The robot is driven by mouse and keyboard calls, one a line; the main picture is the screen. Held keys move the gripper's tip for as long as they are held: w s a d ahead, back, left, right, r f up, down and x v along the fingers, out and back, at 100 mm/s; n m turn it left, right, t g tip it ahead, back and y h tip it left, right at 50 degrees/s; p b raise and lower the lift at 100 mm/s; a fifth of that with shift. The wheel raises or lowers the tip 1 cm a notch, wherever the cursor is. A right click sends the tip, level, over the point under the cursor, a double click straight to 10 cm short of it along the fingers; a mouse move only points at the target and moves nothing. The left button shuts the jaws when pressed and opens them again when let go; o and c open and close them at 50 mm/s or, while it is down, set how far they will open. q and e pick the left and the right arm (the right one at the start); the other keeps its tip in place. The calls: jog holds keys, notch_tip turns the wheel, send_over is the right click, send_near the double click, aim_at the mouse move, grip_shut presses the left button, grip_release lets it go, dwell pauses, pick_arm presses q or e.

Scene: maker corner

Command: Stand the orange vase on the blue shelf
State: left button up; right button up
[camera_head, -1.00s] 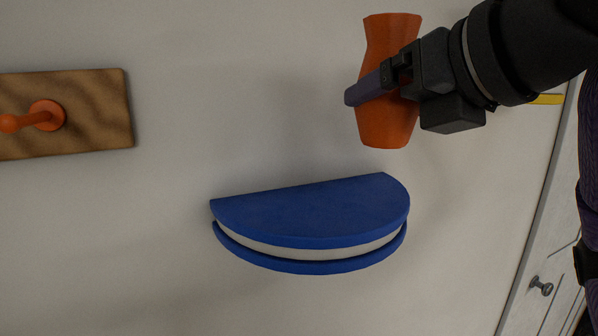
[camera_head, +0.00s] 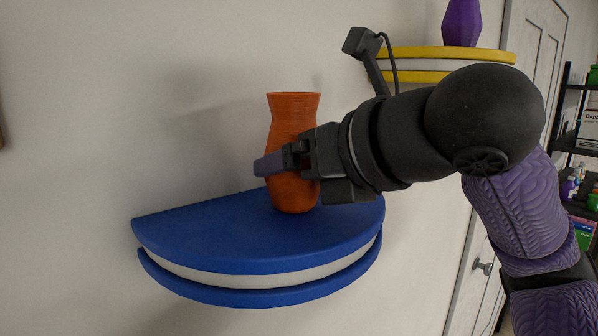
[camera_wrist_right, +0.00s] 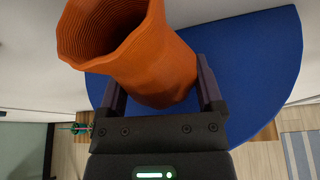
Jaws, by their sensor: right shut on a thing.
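The orange vase (camera_head: 292,115) is upright in the head view, over the right half of the blue shelf (camera_head: 220,240). Its base appears at the shelf top; I cannot tell for sure whether it touches. My right gripper (camera_head: 280,162) is shut on the vase around its middle, coming in from the right. In the right wrist view the vase (camera_wrist_right: 150,50) sits between the two fingers (camera_wrist_right: 160,90), its ribbed open mouth toward the camera, with the blue shelf (camera_wrist_right: 250,60) behind it. My left gripper is not in view.
A yellow shelf (camera_head: 440,54) with a purple vase (camera_head: 461,22) is on the wall at the upper right, behind my right arm. A white door (camera_head: 530,40) and a black rack (camera_head: 572,140) stand farther right. The left half of the blue shelf is clear.

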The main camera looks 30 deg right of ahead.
jog(key=shift+f, duration=0.1)
jog(key=o, duration=1)
jog(key=shift+w, duration=0.1)
jog(key=shift+r, duration=0.2)
jog(key=p+v, duration=0.1)
jog(key=v, duration=1.1)
jog(key=shift+a+f, duration=0.1)
